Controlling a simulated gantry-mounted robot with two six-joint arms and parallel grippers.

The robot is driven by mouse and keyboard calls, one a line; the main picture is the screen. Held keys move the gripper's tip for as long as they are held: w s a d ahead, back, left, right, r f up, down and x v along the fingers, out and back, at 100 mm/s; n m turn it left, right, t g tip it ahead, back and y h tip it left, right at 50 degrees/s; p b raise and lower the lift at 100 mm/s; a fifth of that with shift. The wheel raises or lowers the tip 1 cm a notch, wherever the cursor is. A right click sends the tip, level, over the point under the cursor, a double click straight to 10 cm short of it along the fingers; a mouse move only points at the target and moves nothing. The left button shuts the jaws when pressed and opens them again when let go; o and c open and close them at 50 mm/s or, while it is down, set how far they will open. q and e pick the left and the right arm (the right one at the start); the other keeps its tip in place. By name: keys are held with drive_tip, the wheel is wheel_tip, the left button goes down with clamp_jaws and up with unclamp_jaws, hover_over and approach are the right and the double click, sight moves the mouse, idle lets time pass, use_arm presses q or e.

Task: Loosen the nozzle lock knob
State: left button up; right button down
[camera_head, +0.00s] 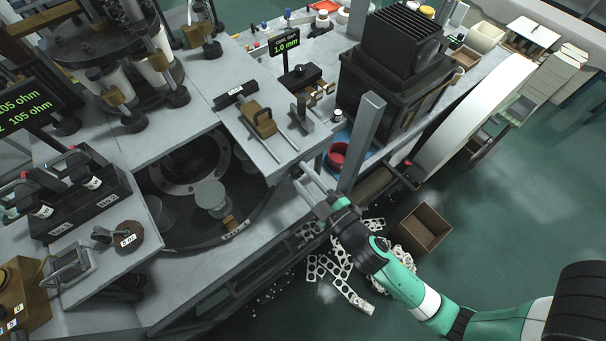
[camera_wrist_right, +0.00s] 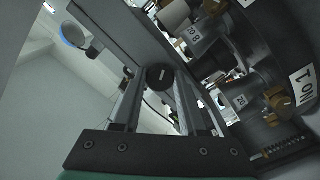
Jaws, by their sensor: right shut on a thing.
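A dark round knob (camera_wrist_right: 160,77) with a short white mark on its face sits between the two fingers of my right gripper (camera_wrist_right: 160,95) in the right wrist view. I take it to be the nozzle lock knob. The fingers are shut on its sides. In the head view my right gripper (camera_head: 308,178) is at the right front corner of the machine, its fingers pointing up and left. I cannot make out the knob there. My left gripper is not in view.
The grey machine table (camera_head: 190,260) lies left of my right gripper. A grey upright post (camera_head: 364,140) and a red bowl (camera_head: 338,157) stand close beyond it. Perforated scrap strips (camera_head: 345,275) and an open brown box (camera_head: 425,228) are on the green floor.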

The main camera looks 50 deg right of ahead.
drive_tip(key=n+p, duration=0.1)
drive_tip(key=n, duration=0.3)
drive_tip(key=shift+r+n, duration=0.1)
drive_tip(key=shift+n, duration=0.2)
drive_tip(key=shift+n+p, duration=0.4)
drive_tip(key=shift+n, duration=1.8)
drive_tip(key=shift+c, duration=2.2)
unclamp_jaws()
drive_tip(key=shift+s, duration=0.1)
